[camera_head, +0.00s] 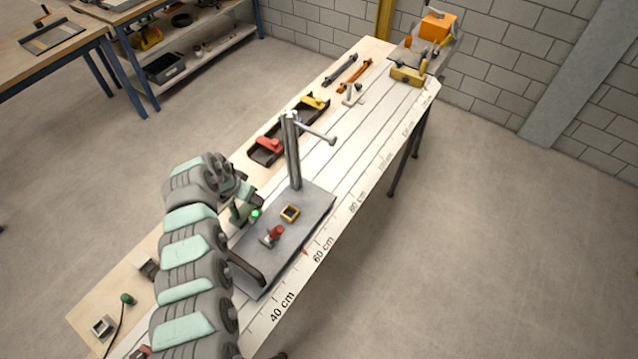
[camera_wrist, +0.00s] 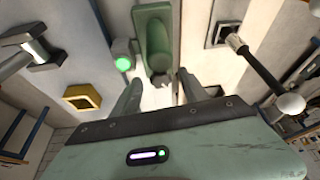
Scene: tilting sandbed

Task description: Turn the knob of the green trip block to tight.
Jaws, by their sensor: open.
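The green trip block (camera_head: 239,212) sits at the left edge of the grey plate, partly hidden by my gripper (camera_head: 240,190). In the wrist view a long green body (camera_wrist: 153,35) stands straight ahead, with a small grey piece, perhaps the knob (camera_wrist: 162,79), at its near end. A lit green lamp (camera_wrist: 123,64) is beside it; it also shows in the head view (camera_head: 256,213). My gripper (camera_wrist: 160,92) is open and empty, its fingers on either side of the grey piece. Contact and the knob's setting cannot be told.
The grey plate (camera_head: 318,205) carries a tall post (camera_head: 292,150) with a side arm, a yellow square frame (camera_head: 290,213) and a red-topped piece (camera_head: 273,234). In the wrist view, a dark rod with a pale ball (camera_wrist: 290,104) is at right. A black tray (camera_head: 262,157) lies behind.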

